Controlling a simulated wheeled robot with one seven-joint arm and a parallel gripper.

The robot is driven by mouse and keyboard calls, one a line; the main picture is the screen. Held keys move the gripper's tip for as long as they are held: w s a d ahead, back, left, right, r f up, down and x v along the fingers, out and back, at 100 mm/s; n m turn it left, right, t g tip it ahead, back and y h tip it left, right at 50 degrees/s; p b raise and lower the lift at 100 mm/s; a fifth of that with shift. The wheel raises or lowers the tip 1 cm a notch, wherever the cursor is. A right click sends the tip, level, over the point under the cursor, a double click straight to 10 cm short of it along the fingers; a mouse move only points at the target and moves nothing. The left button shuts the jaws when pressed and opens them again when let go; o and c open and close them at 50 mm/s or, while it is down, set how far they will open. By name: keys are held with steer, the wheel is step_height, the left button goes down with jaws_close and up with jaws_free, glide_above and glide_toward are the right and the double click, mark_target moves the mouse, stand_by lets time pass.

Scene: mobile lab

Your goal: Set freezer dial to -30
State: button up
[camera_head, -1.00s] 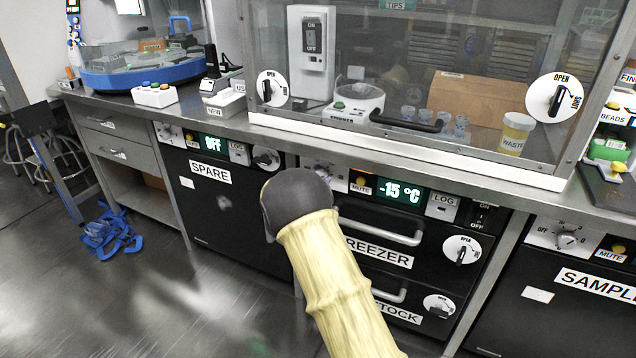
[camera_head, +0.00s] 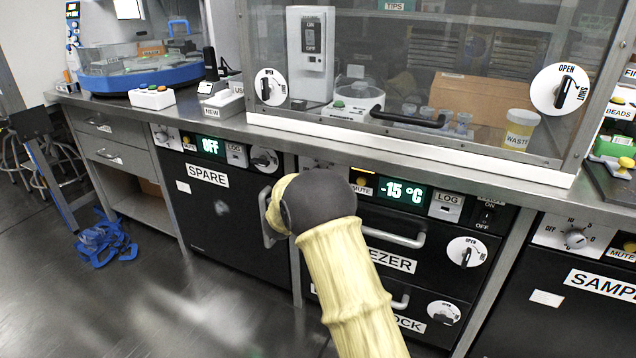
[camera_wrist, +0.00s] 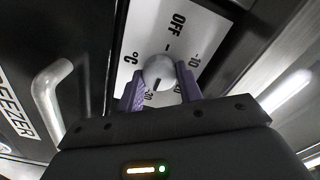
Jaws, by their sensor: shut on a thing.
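The freezer (camera_head: 370,274) is a black unit under the bench, with a green display (camera_head: 402,193) reading -15 °C. Its dial (camera_wrist: 159,71) is a round grey knob on a white plate marked OFF, -10, -20, -30 and °C in the wrist view. My gripper (camera_wrist: 160,88) has its two purple fingers on either side of the knob, shut on it. In the head view my arm and wrist cover the dial; only the upper edge of its plate shows. The knob's pointer is hard to make out in the wrist view.
The freezer drawer handle (camera_wrist: 48,88) stands out close to my gripper. The SPARE unit (camera_head: 222,215) is to the left and the SAMPLE unit (camera_head: 560,290) to the right. A glass-fronted hood (camera_head: 420,80) stands above.

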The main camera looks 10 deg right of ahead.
steer(key=shift+d+f, duration=0.1)
steer(key=o, duration=1)
steer(key=shift+s, duration=0.1)
steer(key=p+v, duration=0.4)
steer(key=v, duration=1.3)
steer(key=shift+s+a, duration=0.15)
steer(key=shift+a, duration=0.05)
